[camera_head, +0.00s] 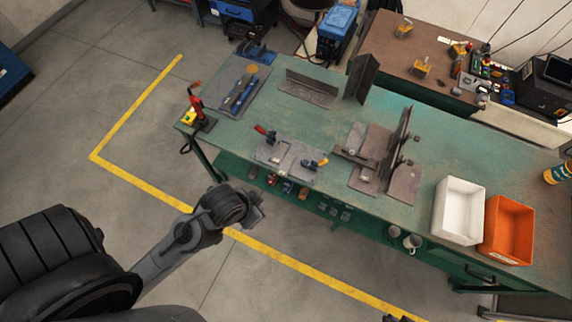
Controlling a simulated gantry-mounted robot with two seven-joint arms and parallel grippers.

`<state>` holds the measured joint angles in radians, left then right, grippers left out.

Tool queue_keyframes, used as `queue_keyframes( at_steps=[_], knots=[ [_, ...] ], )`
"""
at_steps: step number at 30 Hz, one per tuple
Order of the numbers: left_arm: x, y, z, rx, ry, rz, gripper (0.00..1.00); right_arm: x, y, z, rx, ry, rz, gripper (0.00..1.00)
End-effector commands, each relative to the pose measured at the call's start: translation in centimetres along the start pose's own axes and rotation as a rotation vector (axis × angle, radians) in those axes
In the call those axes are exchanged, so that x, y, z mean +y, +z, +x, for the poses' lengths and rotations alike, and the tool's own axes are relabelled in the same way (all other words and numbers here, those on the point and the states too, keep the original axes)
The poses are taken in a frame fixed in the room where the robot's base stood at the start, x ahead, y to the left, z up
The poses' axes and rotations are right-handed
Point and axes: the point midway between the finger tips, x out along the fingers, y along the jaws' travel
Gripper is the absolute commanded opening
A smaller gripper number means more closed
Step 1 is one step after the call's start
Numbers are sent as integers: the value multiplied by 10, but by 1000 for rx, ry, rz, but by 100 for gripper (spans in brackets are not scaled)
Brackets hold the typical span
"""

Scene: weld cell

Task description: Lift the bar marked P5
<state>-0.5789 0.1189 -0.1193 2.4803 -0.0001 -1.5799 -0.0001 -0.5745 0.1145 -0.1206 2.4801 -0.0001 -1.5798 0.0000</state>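No P5 mark can be read on any piece here, so I cannot tell which one is the bar. Metal pieces on the green workbench (415,125) include a grey angle piece (312,88) near the back and a dark upright piece (362,78) beside it. A fixture with a tall upright plate (399,146) stands right of the middle. My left arm comes in from the lower left, and its gripper end (257,207) is over the floor in front of the bench, apart from everything on it. Its fingers are not clear. My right gripper is not clearly visible.
A white bin (459,210) and an orange bin (507,231) stand at the bench's right. A clamp plate (290,160) lies at the front edge; a red-handled tool (197,108) stands at the left corner. A brown bench (400,52) is behind. The floor in front is clear.

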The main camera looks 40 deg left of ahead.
Motion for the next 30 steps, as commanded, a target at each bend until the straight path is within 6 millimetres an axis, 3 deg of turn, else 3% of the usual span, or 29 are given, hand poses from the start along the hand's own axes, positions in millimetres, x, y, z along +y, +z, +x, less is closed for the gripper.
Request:
queue_keyframes(
  at_steps=[7,23,30],
  knots=[
    [0,0,0,0,0,0,2,0,1,0,-2,-1,1,0],
    [0,0,0,-1,0,1,83,2,4,1,-9,7,-10,0],
    [0,1,0,-2,-1,2,83,2,4,1,-9,7,-9,0]
  ],
)
